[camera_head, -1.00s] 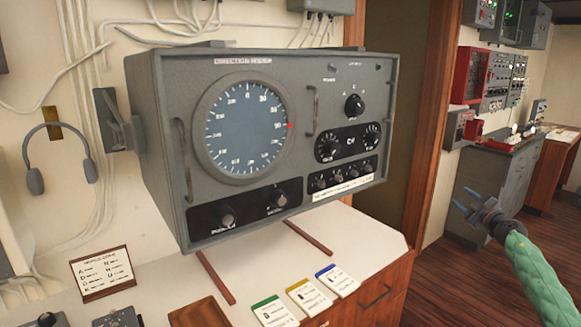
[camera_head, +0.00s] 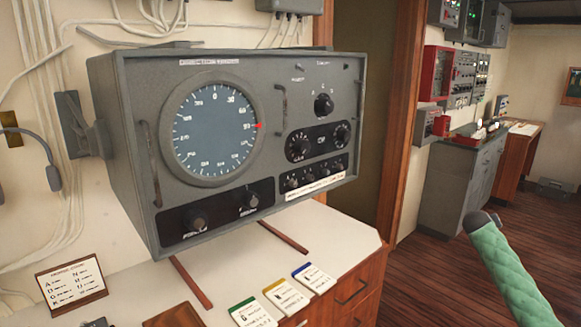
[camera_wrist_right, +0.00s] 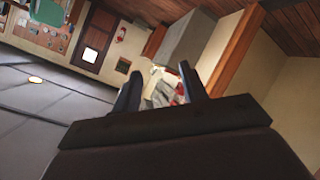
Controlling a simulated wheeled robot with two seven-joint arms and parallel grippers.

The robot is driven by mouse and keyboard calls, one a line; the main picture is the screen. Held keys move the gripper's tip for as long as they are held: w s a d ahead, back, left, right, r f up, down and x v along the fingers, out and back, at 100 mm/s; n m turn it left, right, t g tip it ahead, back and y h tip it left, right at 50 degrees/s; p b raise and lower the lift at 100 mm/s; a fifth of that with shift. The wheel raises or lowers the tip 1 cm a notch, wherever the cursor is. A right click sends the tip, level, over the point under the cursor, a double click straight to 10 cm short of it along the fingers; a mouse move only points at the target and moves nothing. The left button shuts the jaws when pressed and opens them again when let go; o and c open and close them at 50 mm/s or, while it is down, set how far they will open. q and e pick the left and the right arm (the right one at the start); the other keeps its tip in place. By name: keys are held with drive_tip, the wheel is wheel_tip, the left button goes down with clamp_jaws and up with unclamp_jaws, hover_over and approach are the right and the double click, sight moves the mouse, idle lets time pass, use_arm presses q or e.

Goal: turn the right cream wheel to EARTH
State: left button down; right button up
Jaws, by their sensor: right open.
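No cream wheel or EARTH mark can be made out. Small pale shapes (camera_head: 480,132) sit on top of the far grey cabinet (camera_head: 462,180), too small to identify. My right arm in green sleeve comes in at the lower right of the head view; its fingers are hidden there. In the right wrist view my right gripper (camera_wrist_right: 158,82) has its two dark fingers apart, with nothing held. Beyond them is a blurred patch of white and red. My left gripper is not in view.
A large grey direction finder (camera_head: 225,150) stands over the white counter (camera_head: 235,262) in front. Labelled cards (camera_head: 285,297) lie on that counter. A red box (camera_head: 437,75) and grey panels hang on the far wall. Wooden floor (camera_head: 420,255) lies clear toward the far cabinet.

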drive_tip(key=s+a+f+n+g+y, duration=0.1)
drive_tip(key=s+a+f+y, duration=0.1)
drive_tip(key=s+a+f, duration=0.75)
drive_tip(key=s+a+f+n+g+y, duration=0.15)
drive_tip(key=s+a+f, duration=0.25)
drive_tip(key=a+f, duration=0.9)
drive_tip(key=s+a+f+n+g+y, duration=0.1)
drive_tip(key=s+a+f+n+y, duration=0.15)
drive_tip(key=s+a+f, duration=0.7)
drive_tip(key=s+a+f+g+y, duration=0.2)
drive_tip(key=s+a+f+y, duration=0.1)
drive_tip(key=s+a+f, duration=1.15)
drive_tip(key=s+a+y, duration=0.1)
drive_tip(key=s+a, duration=0.7)
drive_tip(key=s, duration=0.2)
drive_tip(key=s+a+r+y, duration=0.1)
drive_tip(key=s+a, duration=0.6)
drive_tip(key=s, duration=0.3)
drive_tip(key=shift+s+a+r+m+g, duration=0.2)
drive_tip(key=shift+s+a+m+g, duration=0.05)
drive_tip(key=shift+a+m+g, duration=0.2)
drive_tip(key=shift+c, duration=0.7)
drive_tip(key=shift+d, duration=0.15)
